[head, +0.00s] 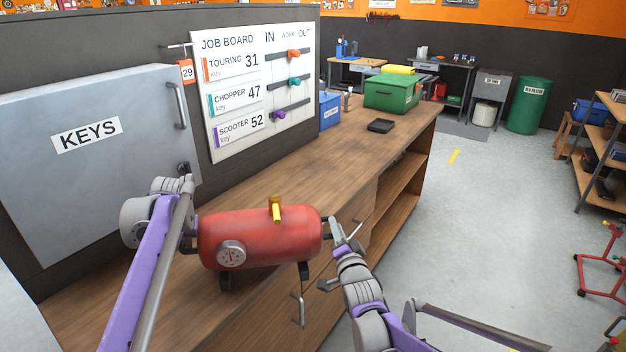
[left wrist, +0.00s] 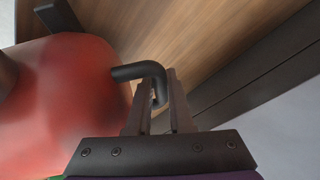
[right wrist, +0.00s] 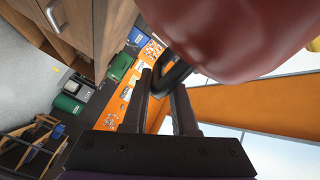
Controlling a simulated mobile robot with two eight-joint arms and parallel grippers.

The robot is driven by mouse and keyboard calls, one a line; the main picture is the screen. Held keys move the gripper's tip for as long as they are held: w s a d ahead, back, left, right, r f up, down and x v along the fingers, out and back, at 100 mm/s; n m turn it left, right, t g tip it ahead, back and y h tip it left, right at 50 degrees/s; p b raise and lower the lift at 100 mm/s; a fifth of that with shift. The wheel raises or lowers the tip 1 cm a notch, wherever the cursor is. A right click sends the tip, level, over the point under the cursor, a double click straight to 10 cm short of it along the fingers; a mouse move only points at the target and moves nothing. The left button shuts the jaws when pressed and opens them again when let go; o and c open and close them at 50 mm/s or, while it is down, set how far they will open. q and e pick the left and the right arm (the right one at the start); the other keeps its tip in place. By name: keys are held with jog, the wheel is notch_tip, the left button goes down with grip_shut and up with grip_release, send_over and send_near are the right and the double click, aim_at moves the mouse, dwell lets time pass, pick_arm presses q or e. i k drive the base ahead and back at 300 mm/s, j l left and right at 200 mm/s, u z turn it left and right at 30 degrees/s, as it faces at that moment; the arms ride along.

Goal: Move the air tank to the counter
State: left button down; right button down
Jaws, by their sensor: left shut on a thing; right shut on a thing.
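The red air tank (head: 262,238) has a round gauge on its front, a yellow valve on top, black feet and a black handle at each end. It lies level over the front part of the wooden counter (head: 330,165); I cannot tell whether its feet touch the top. My left gripper (left wrist: 157,105) is shut on the handle at the tank's left end (left wrist: 75,90). My right gripper (head: 340,232) is shut on the right-end handle, which shows between its fingers in the right wrist view (right wrist: 168,78).
A grey KEYS cabinet (head: 95,160) and a job board (head: 262,85) stand along the counter's back. A blue box (head: 329,110), a green case (head: 392,92) and a black tray (head: 380,126) sit at its far end. The middle of the counter top is clear.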

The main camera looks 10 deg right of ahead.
aim_at(296, 194)
jog(key=i+l, duration=0.5)
jog(key=i, duration=0.3)
jog(key=i+l, duration=0.1)
jog(key=i, duration=0.3)
